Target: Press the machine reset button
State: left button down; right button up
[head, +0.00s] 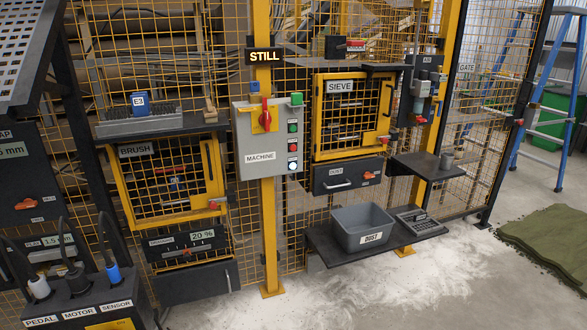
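The grey control box (258,155) labelled MACHINE is mounted on a yellow post in the middle of the head view. A column of small round buttons runs down its right side. The top one is a green button (292,126); a red one sits below it. A red rotary handle (265,115) on a yellow plate is at the upper left of the box. Neither of my grippers shows.
A yellow-framed BRUSH door (115,190) is left of the box, a SIEVE door (317,120) to its right. A grey DUST bin (340,236) stands on a low dark shelf. A plug panel (90,312) is at the lower left. Pale dust covers the floor in front.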

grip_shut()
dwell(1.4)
